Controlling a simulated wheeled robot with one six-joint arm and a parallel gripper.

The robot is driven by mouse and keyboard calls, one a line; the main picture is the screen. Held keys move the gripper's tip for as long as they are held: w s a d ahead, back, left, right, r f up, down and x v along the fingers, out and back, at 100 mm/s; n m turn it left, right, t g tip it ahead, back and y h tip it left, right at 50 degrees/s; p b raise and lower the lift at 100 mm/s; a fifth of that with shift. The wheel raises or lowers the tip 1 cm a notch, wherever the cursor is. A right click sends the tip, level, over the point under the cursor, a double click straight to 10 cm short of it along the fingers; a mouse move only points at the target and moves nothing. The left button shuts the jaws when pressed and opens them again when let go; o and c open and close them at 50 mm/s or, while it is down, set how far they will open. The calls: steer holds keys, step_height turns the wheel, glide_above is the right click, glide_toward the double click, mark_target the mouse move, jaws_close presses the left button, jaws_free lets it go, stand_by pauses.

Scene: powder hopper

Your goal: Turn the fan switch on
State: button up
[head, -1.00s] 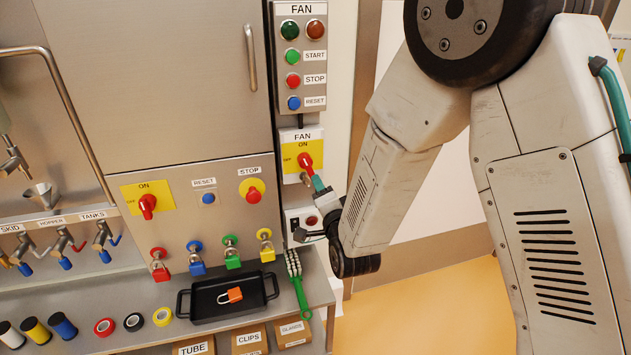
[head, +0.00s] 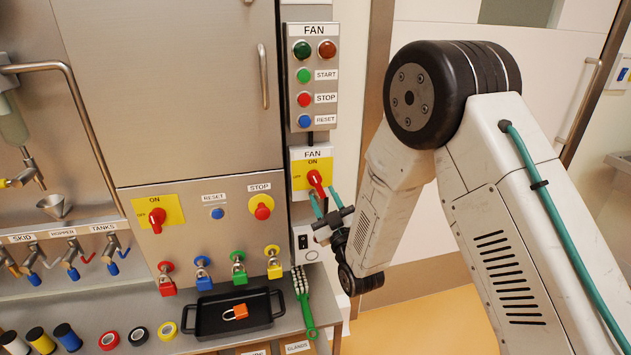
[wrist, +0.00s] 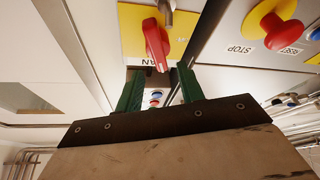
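The fan switch is a red rotary handle (head: 318,184) on a yellow plate marked ON above and OFF at the left, under a FAN label. The handle stands near upright, tilted slightly, its upper end toward ON. My gripper (head: 325,203) is just below and in front of it, with its two green fingers spread apart and empty. In the wrist view, which is upside down, the red handle (wrist: 156,44) lies just beyond the open fingertips (wrist: 159,75), apart from them.
A FAN button box (head: 313,75) with lamps and START, STOP and RESET buttons is above. A second red switch (head: 157,219) and a STOP knob (head: 262,207) sit left on the panel.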

mark_target(317, 184)
steer(key=x, duration=0.6)
steer(key=shift+w+a, duration=0.15)
steer(key=shift+w, duration=0.1)
